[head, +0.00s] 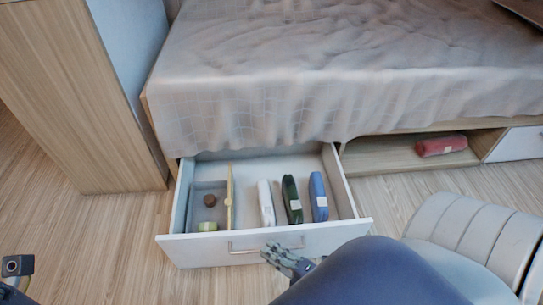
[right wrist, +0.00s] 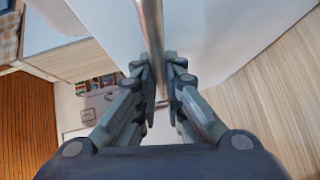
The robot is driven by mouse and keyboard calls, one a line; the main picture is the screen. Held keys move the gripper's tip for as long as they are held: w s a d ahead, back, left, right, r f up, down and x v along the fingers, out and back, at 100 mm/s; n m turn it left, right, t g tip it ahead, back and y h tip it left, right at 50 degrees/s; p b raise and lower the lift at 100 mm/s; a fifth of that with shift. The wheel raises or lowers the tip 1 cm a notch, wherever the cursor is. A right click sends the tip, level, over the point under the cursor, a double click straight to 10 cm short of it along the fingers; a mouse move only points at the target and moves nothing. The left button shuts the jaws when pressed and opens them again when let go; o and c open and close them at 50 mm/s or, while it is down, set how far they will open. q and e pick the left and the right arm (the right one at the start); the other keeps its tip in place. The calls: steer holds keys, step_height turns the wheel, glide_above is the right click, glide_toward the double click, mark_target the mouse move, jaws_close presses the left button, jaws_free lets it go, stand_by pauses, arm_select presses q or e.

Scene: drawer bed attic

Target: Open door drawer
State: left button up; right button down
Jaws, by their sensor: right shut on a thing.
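The white drawer (head: 190,250) under the bed is pulled out, and its inside shows from above in the head view. Its metal bar handle (head: 238,250) is on the front panel. My right gripper (head: 275,252) is at the right part of the handle. In the right wrist view, the handle bar (right wrist: 150,30) runs between the two fingers of the gripper (right wrist: 161,85), which is shut on it. At the lower left of the head view a small part of my left arm (head: 18,266) shows; its fingertips cannot be made out.
The drawer holds a small tray with round items, a yellow upright piece and several folded cloths (head: 291,198). A wooden cabinet (head: 75,90) stands left of the bed (head: 350,70). A red rolled item (head: 442,146) lies in the open shelf at right. Floor (head: 110,240) is clear left of the drawer.

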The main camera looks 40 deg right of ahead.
steer(key=shift+s+a, duration=0.25)
steer(key=shift+s, duration=0.2)
steer(key=c, duration=1.7)
jaws_free()
steer(key=shift+v, duration=3.7)
